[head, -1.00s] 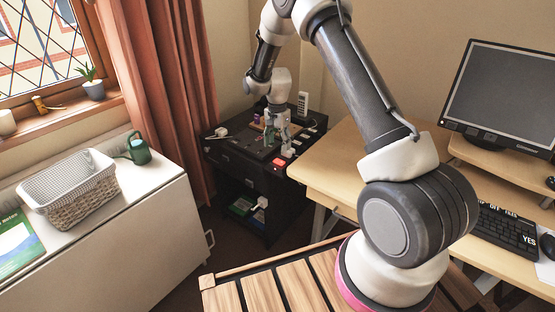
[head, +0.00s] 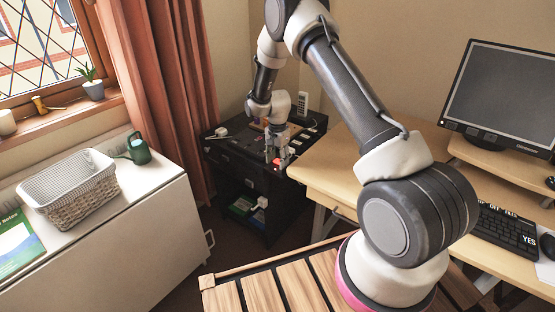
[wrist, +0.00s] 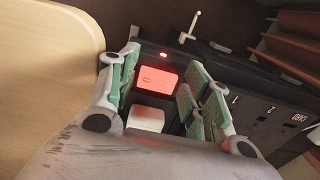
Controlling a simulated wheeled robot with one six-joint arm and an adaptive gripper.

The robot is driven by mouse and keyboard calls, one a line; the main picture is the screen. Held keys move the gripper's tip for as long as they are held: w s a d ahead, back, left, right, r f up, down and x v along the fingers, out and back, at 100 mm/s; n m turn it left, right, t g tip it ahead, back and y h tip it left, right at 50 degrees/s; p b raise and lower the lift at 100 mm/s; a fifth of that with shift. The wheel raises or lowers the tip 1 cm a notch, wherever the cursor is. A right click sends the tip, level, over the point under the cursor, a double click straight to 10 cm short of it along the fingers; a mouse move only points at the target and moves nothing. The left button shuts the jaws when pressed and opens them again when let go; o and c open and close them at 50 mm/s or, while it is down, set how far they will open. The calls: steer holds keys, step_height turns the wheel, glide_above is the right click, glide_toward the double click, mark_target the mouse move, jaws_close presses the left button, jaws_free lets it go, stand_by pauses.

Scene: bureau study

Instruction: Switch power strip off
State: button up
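The power strip's switch (wrist: 157,79) glows red in the wrist view, and a small red light (wrist: 163,55) shines just beyond it. A white plug (wrist: 146,118) sits in the strip on the near side of the switch. My gripper (wrist: 163,62) is open, with its green-padded fingers on either side of the switch and nothing held between them. In the head view, my gripper (head: 277,153) is low over the front right corner of the black cabinet (head: 235,160), and the red switch (head: 281,159) is partly hidden by it. I cannot tell whether the fingers touch the strip.
The wooden desk (head: 325,165) stands close on the right of the cabinet; its edge also shows in the wrist view (wrist: 50,70). A cordless phone (head: 303,103) stands at the cabinet's back. A white cabinet (head: 150,215) with a basket (head: 75,192) is at left.

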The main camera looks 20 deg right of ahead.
steer(key=c, duration=0.5)
steer(key=shift+s+d+t+y, duration=0.1)
steer(key=shift+s+t+y, duration=0.15)
steer(key=shift+t+y, duration=0.4)
steer(key=shift+c, duration=0.2)
steer(key=o, duration=1)
steer(key=shift+r, duration=0.1)
steer(key=r, duration=0.4)
steer(key=s+r, duration=0.1)
steer(key=r, duration=0.2)
steer(key=d+r, duration=0.1)
steer(key=r, duration=0.3)
steer(key=shift+s+r, duration=0.25)
steer(key=shift+r, duration=0.1)
